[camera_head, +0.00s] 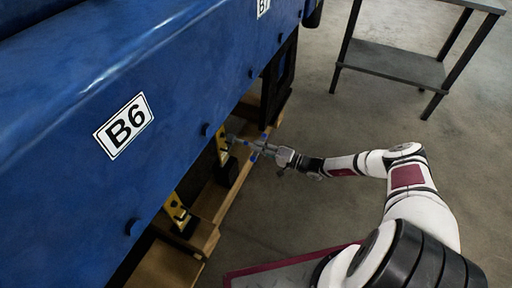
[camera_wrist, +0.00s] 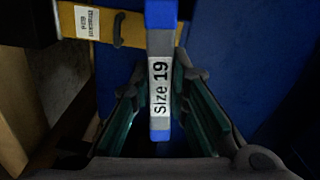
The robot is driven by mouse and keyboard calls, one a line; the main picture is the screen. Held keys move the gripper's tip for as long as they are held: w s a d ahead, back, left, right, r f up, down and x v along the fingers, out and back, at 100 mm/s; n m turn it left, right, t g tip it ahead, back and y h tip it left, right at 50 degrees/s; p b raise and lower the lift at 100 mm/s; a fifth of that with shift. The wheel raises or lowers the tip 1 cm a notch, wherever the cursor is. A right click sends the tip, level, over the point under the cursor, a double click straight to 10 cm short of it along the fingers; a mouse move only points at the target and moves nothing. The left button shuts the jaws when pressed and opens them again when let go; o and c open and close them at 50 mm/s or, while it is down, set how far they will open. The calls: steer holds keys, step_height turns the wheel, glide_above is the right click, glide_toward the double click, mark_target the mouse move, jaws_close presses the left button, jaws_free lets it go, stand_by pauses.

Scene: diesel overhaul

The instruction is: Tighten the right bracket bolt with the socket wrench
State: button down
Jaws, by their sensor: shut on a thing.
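My gripper (camera_head: 272,152) reaches in from the right toward the blue engine side in the head view. The socket wrench (camera_head: 240,142) points from the gripper to a yellow bracket (camera_head: 222,143) under the engine. That yellow bracket (camera_wrist: 135,27) also crosses the top of the wrist view. The bracket bolt and the socket end are hidden or too small to make out.
A second yellow bracket (camera_head: 177,213) stands nearer, under the blue engine block (camera_head: 60,150) with its B6 label. Wooden beams (camera_head: 207,234) lie below. A dark metal table (camera_head: 395,64) stands back right. The concrete floor between is clear.

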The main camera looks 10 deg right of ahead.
steer(key=shift+s+d, duration=0.25)
steer(key=shift+d, duration=0.05)
